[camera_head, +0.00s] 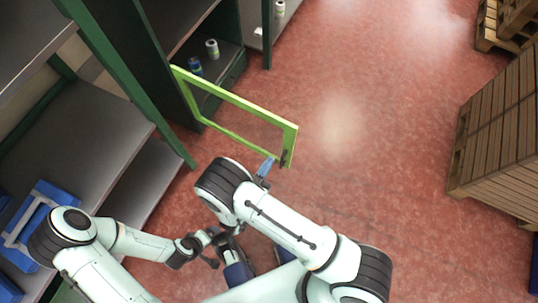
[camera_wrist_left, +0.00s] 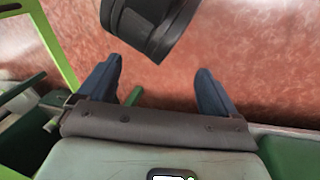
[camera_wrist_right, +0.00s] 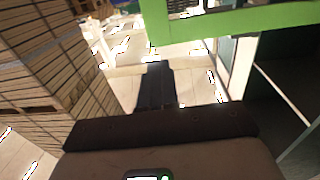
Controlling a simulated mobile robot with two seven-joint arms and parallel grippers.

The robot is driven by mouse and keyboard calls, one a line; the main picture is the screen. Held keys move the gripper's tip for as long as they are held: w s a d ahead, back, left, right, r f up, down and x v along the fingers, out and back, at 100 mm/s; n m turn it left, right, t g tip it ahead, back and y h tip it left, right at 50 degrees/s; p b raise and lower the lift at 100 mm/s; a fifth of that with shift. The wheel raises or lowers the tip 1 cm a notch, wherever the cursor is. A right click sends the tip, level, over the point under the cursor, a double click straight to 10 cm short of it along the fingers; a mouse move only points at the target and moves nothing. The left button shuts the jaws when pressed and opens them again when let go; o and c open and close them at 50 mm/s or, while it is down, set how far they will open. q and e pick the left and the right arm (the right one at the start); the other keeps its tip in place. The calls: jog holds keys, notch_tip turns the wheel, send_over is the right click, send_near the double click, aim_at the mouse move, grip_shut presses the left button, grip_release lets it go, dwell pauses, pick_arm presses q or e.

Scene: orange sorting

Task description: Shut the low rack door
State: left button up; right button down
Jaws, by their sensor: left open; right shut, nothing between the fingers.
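The low rack door, a lime-green open frame (camera_head: 235,100), stands swung out from the rack over the red floor in the head view. A dark handle (camera_head: 286,158) is at its free end. My right gripper (camera_head: 267,165) is shut and empty, close beside that free end; I cannot tell whether it touches. In the right wrist view its closed fingers (camera_wrist_right: 155,68) point below a green bar of the door (camera_wrist_right: 250,20). My left gripper (camera_wrist_left: 158,68) is open and empty over the floor; in the head view my right arm partly hides it. A green bar (camera_wrist_left: 47,38) shows left in the left wrist view.
The dark green rack (camera_head: 125,45) holds small cans (camera_head: 212,48) on its low shelf. Grey shelving (camera_head: 85,130) with a blue item (camera_head: 45,215) stands at the left. Floor between door and pallets is clear.

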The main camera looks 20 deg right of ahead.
aim_at(290, 129)
pick_arm(q)
jog(key=shift+w+a+f+t+b, duration=0.2)
jog(key=shift+w+a+f+b, duration=0.2)
jog(key=shift+w, duration=0.2)
jog(key=shift+w+a+f+t+b, duration=0.25)
jog(key=shift+w+f+b, duration=0.15)
jog(key=shift+w, duration=0.2)
pick_arm(e)
jog(key=x, duration=1.2)
